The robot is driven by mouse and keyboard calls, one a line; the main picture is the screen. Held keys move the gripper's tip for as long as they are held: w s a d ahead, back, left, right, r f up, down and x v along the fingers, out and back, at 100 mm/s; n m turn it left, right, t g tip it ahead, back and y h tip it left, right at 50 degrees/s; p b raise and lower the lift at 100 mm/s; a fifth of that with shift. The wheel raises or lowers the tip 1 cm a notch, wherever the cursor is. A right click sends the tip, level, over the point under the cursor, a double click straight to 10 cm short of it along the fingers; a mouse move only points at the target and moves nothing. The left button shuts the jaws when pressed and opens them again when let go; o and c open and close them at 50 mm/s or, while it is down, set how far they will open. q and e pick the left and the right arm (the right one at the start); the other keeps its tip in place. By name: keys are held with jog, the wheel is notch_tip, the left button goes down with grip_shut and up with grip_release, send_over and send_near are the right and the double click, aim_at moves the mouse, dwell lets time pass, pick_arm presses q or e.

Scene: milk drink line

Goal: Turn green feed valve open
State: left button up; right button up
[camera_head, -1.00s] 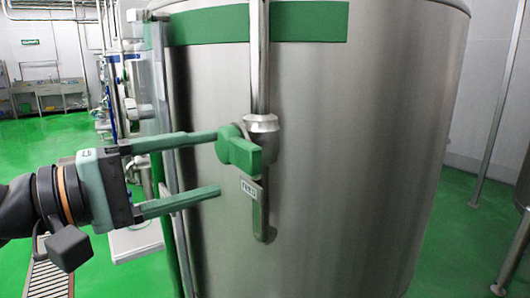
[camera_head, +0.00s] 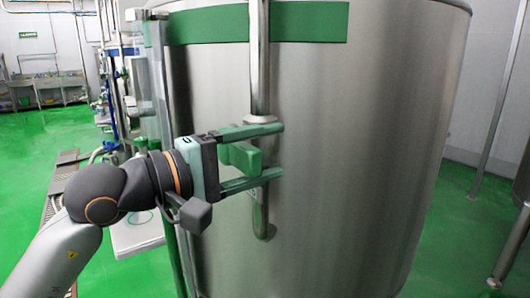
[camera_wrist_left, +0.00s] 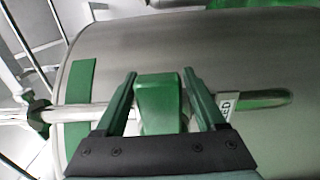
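The green feed valve handle (camera_head: 243,156) sits on a vertical steel pipe (camera_head: 260,70) in front of a large steel tank (camera_head: 350,160). My left gripper (camera_head: 281,151) is open around the handle, one finger above it and one below. In the left wrist view the green handle (camera_wrist_left: 158,103) stands between the two fingers (camera_wrist_left: 160,76), with a small gap on each side. A white label (camera_wrist_left: 228,106), partly hidden by a finger, shows beside it. My right gripper is not in view.
The tank's green band (camera_head: 310,22) runs behind the pipe near the top. Pipes and a panel (camera_head: 150,80) stand close to the left of the tank. Green floor (camera_head: 30,150) is open at far left.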

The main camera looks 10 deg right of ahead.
pick_arm(q)
grip_shut()
dwell(0.3)
dwell(0.9)
